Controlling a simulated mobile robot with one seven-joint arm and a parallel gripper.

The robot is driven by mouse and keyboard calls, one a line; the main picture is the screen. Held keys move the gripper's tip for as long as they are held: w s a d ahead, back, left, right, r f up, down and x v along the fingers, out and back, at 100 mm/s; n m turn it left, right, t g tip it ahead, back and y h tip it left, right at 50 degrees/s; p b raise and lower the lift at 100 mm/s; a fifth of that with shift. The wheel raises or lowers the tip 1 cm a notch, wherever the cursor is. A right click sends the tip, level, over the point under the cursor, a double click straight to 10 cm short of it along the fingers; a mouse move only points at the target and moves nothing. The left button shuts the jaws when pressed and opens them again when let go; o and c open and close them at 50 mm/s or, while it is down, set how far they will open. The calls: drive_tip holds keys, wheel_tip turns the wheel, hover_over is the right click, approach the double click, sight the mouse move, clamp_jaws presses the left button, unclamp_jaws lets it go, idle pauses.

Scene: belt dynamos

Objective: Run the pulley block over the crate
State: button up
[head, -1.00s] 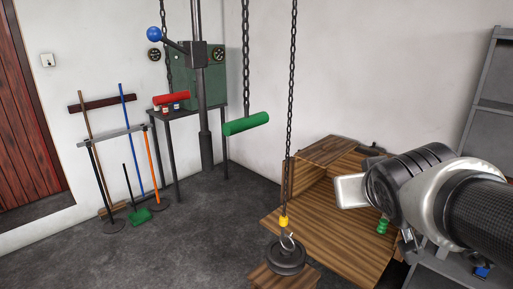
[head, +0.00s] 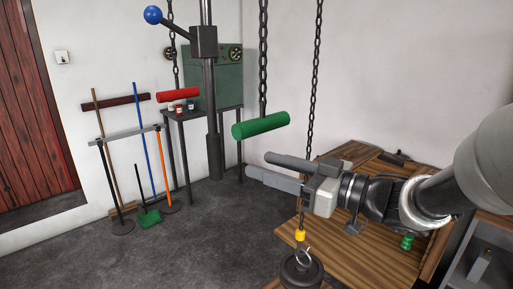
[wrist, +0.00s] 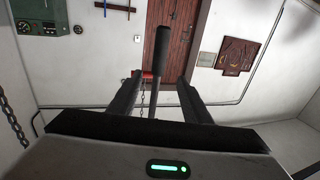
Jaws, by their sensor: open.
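My gripper (head: 257,166) is open, its two grey fingers pointing left, just below the green bar handle (head: 261,125), which hangs on a chain. I see no contact with the handle. A red bar handle (head: 178,95) hangs on another chain farther left. A yellow fitting with a hook (head: 300,236) hangs on a third chain, above a dark round weight (head: 301,270); its lower part is cut off. In the wrist view a dark upright rod (wrist: 162,62) shows between the spread fingers; I cannot tell what it is. I cannot pick out the crate with certainty.
A wooden structure (head: 375,250) stands below my arm. A dark post (head: 212,110) carries a blue-knobbed lever (head: 153,15). A green gauge panel (head: 228,82) is behind it. Brooms (head: 140,150) lean on the wall.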

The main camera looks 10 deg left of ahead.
sight(220, 151)
drive_tip(key=x, duration=1.5)
drive_tip(key=shift+w+d, duration=0.1)
drive_tip(key=shift+w, duration=0.05)
clamp_jaws()
